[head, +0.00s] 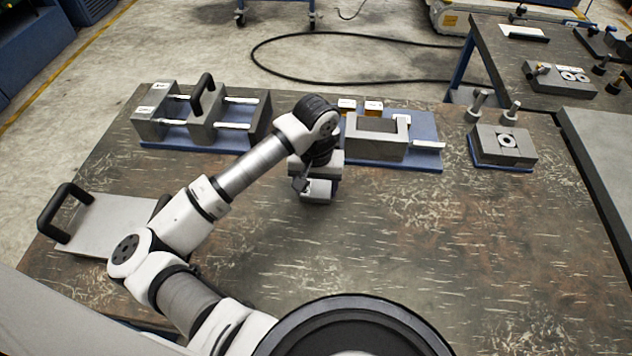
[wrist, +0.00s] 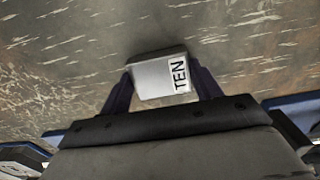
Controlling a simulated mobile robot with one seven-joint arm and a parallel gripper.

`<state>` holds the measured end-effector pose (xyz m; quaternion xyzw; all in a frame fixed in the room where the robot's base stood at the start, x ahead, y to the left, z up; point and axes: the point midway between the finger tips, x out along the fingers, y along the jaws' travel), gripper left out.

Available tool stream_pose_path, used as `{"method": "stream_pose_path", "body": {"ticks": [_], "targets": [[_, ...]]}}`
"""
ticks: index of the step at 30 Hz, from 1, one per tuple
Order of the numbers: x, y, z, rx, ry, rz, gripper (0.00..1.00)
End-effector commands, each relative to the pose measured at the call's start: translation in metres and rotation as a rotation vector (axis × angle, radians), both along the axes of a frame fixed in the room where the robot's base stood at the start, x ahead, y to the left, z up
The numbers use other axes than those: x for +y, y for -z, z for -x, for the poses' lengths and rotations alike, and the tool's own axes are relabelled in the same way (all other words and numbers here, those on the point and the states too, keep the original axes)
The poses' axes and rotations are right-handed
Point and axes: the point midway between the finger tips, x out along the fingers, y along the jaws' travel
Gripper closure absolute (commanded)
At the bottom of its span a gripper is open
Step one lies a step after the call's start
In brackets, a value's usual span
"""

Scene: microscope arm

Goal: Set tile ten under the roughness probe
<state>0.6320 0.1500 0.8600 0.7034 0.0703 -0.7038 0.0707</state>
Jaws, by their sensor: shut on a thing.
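Tile ten is a light grey block with a white label reading TEN (wrist: 165,77) in the wrist view. My gripper (wrist: 160,92) is shut on it, with one dark finger at each side. In the head view my gripper (head: 316,180) points down over the bench left of the middle, and a pale block, tile ten (head: 317,191), shows at its tip. It appears to be above the bench top; the height is hard to tell. I cannot tell for sure which fixture carries the roughness probe.
At the back of the bench (head: 430,240) stand a left fixture with rods and a black handle (head: 203,92), a middle slotted grey block (head: 375,140) on a blue plate, and a right block with a ring (head: 506,141). A handled plate (head: 105,222) lies at left. The right front is clear.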

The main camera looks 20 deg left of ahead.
Motion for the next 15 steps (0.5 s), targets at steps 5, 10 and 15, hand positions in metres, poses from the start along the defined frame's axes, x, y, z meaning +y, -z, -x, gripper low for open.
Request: {"method": "stream_pose_path", "body": {"ticks": [5,10,15], "targets": [[0.0002,0.0021,-0.0003,-0.002,0.000,0.000,0.80],[0.0002,0.0033,-0.0003,-0.002,0.000,-0.001,0.80],[0.0001,0.0050,-0.0001,-0.001,0.001,-0.001,0.33]]}}
